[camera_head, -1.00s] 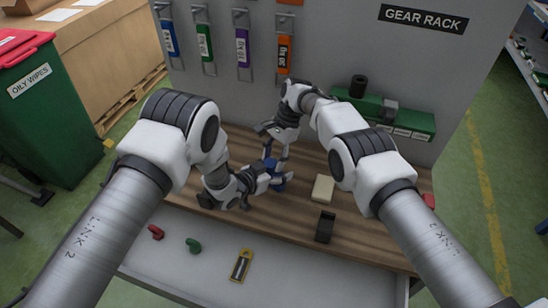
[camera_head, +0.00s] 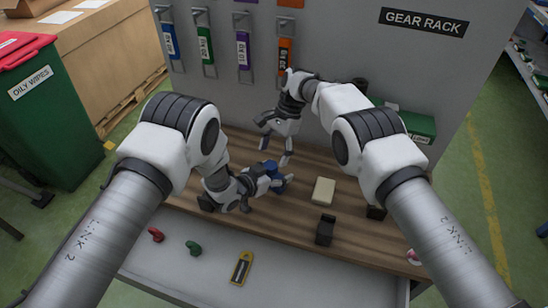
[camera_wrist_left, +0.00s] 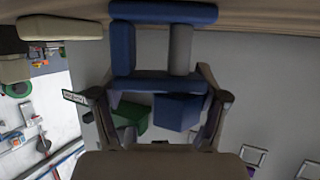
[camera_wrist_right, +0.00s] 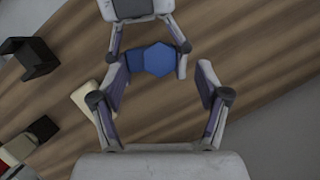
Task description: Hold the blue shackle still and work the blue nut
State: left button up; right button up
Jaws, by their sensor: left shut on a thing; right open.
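The blue shackle (camera_wrist_left: 122,48) is a blocky blue frame with a grey pin (camera_wrist_left: 181,50) across it in the left wrist view. My left gripper (camera_wrist_left: 160,84) is shut on its near bar; in the head view the left gripper (camera_head: 270,182) is low over the bench. The six-sided blue nut (camera_wrist_left: 178,112) shows between the left fingers, and from above in the right wrist view (camera_wrist_right: 155,60). My right gripper (camera_wrist_right: 157,92) is open and empty. In the head view the right gripper (camera_head: 274,150) hangs above the blue parts, apparently clear of the nut.
A cream block (camera_head: 323,190) and dark blocks (camera_head: 325,230) (camera_head: 376,212) lie right of the shackle on the wooden bench (camera_head: 290,225). A red part (camera_head: 156,234), a green part (camera_head: 193,247) and a yellow-edged tool (camera_head: 241,267) lie on the front ledge. The rack panel stands behind.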

dwell(0.3)
jog(key=m, duration=0.1)
jog(key=m+t, duration=0.1)
jog(key=m, duration=0.3)
jog(key=shift+s+d+r+t+y, duration=0.1)
jog(key=shift+s+d+t+y, duration=0.1)
jog(key=shift+s+t+y, duration=0.15)
jog(key=m, duration=0.1)
jog(key=m+t, duration=0.1)
jog(key=m, duration=0.1)
jog(key=shift+s+m, duration=0.2)
jog(key=shift+m, duration=0.1)
jog(key=m+t, duration=0.1)
jog(key=m, duration=0.2)
jog(key=shift+s+m+t, duration=0.25)
jog(key=shift+m+t, duration=0.05)
jog(key=shift+t, duration=0.05)
